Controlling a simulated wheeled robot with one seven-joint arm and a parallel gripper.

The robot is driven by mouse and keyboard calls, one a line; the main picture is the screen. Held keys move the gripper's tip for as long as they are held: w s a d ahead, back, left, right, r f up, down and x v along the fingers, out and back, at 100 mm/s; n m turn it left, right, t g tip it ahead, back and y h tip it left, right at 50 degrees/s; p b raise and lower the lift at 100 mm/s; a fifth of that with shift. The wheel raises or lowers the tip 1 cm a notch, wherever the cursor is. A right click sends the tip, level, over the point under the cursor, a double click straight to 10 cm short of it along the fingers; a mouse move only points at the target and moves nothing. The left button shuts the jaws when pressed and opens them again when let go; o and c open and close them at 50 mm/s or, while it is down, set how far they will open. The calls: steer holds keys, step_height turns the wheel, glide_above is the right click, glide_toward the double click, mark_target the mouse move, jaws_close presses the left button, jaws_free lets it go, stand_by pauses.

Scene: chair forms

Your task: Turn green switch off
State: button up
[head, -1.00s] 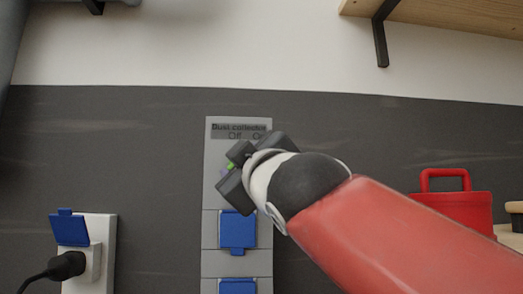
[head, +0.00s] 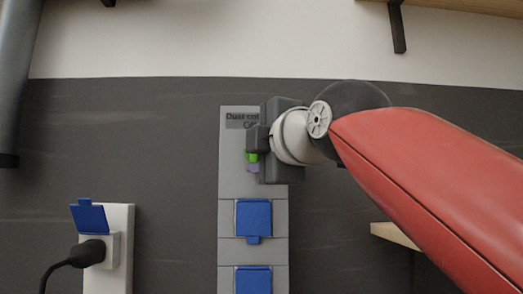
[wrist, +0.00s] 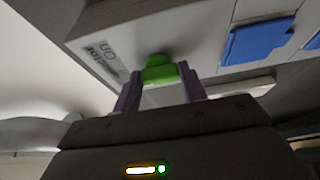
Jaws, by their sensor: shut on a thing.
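The green switch (head: 251,157) is on the upper part of a grey wall panel (head: 235,180), below a "Dust collector" label (head: 240,119). It is mostly covered by my gripper (head: 254,161) in the head view. In the wrist view, my gripper (wrist: 161,90) has its two purple fingers on either side of the green switch (wrist: 159,71), shut on it. The "On" lettering (wrist: 105,52) shows left of the switch there. In the head view, the "On" end of the label is hidden behind my gripper. I cannot tell the switch's exact position.
Blue socket covers (head: 254,218) sit on the panel below the switch. A white socket (head: 118,245) with a black plug (head: 88,253) and raised blue cover is at lower left. A wooden shelf (head: 470,5) with a black bracket is at upper right. The dark wall between is clear.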

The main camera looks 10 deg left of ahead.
stand_by(0.6)
steer(key=o, duration=1)
steer(key=b+v, duration=0.1)
steer(key=v, duration=0.6)
steer(key=shift+s+d+b, duration=0.2)
steer(key=shift+s+b, duration=0.1)
steer(key=shift+b, duration=0.05)
